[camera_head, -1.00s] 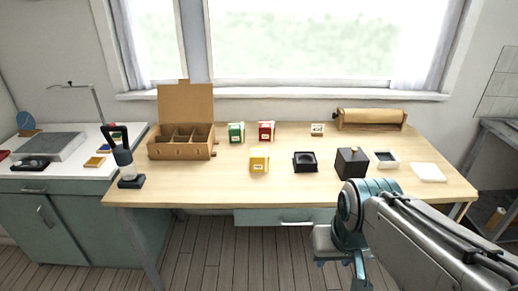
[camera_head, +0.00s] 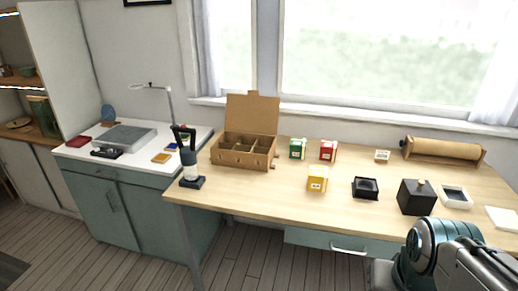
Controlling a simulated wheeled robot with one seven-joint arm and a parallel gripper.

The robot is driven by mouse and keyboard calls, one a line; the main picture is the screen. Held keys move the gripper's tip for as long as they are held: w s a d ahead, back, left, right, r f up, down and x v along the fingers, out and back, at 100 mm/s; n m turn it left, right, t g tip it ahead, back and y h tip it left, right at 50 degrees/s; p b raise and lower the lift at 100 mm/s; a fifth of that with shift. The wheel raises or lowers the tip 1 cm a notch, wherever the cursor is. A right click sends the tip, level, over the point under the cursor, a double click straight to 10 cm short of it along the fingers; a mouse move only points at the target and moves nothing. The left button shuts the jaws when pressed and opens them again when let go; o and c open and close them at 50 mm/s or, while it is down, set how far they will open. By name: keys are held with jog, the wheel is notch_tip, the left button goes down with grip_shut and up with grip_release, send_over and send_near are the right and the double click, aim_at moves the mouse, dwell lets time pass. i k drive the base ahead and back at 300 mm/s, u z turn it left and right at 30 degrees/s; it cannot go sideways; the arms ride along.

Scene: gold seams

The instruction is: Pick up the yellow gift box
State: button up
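The yellow gift box (camera_head: 317,179) stands upright on the wooden table (camera_head: 260,196), a little in front of a green box (camera_head: 297,148) and a red box (camera_head: 328,150). Nothing touches it and it is fully visible. My gripper's fingers do not show in the picture.
An open cardboard box with compartments (camera_head: 243,150) stands left of the yellow box. A black tray (camera_head: 365,188) and a black box (camera_head: 416,197) stand to its right. A dark handled tool (camera_head: 188,165) stands at the table's left end. Bare tabletop lies in front of the yellow box.

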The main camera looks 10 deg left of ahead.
aim_at(318, 176)
jog(key=z, duration=0.05)
jog(key=i, duration=1.4)
jog(key=u, duration=1.7)
